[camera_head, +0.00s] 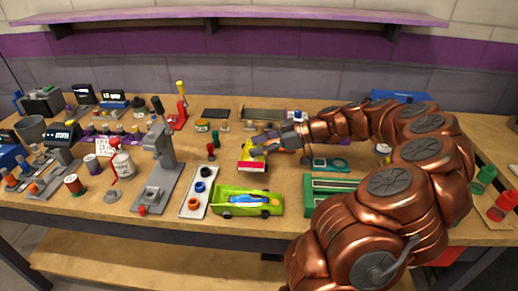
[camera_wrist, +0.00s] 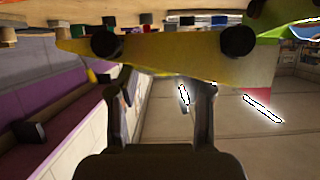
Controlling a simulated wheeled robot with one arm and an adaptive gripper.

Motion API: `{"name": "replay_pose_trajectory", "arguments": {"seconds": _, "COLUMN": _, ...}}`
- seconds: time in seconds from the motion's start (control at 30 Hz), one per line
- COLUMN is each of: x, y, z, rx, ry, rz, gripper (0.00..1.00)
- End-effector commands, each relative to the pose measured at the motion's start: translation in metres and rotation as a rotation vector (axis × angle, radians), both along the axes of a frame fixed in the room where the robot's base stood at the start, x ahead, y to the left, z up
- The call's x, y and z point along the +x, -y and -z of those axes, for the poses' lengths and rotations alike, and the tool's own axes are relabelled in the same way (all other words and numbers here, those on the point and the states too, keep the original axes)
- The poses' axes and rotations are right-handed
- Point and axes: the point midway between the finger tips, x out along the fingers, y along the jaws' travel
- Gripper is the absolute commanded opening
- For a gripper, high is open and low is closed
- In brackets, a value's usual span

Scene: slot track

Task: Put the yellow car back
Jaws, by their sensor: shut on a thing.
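The yellow car (camera_head: 252,155) is in the middle of the bench in the head view, with a white and red end facing the front. My gripper (camera_head: 268,147) reaches in from the right and is shut on it. In the wrist view the yellow car (camera_wrist: 165,55) spans the space in front of my gripper (camera_wrist: 165,80), with two black wheels showing. The wrist view is tilted, with the bench top along its upper edge. I cannot tell whether the car touches the bench.
A green car-shaped piece (camera_head: 232,205) with a blue insert stands at the front edge, beside a pale tray (camera_head: 188,207) of round parts. A grey press (camera_head: 160,165) stands left. A green box (camera_head: 325,190) and a teal device (camera_head: 330,165) lie right, near my arm.

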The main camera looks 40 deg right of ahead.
Motion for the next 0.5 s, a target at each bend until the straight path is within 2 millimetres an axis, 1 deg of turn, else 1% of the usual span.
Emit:
{"name": "replay_pose_trajectory", "arguments": {"seconds": 0.03, "x": 0.0, "y": 0.0, "z": 0.007, "rx": 0.004, "ry": -0.003, "rz": 0.0, "gripper": 0.01}}
{"name": "replay_pose_trajectory", "arguments": {"seconds": 0.13, "x": 0.0, "y": 0.0, "z": 0.015, "rx": 0.002, "ry": -0.001, "rz": 0.001, "gripper": 0.01}}
{"name": "replay_pose_trajectory", "arguments": {"seconds": 0.5, "x": 0.0, "y": 0.001, "z": 0.018, "rx": -0.001, "ry": 0.001, "rz": 0.001, "gripper": 0.01}}
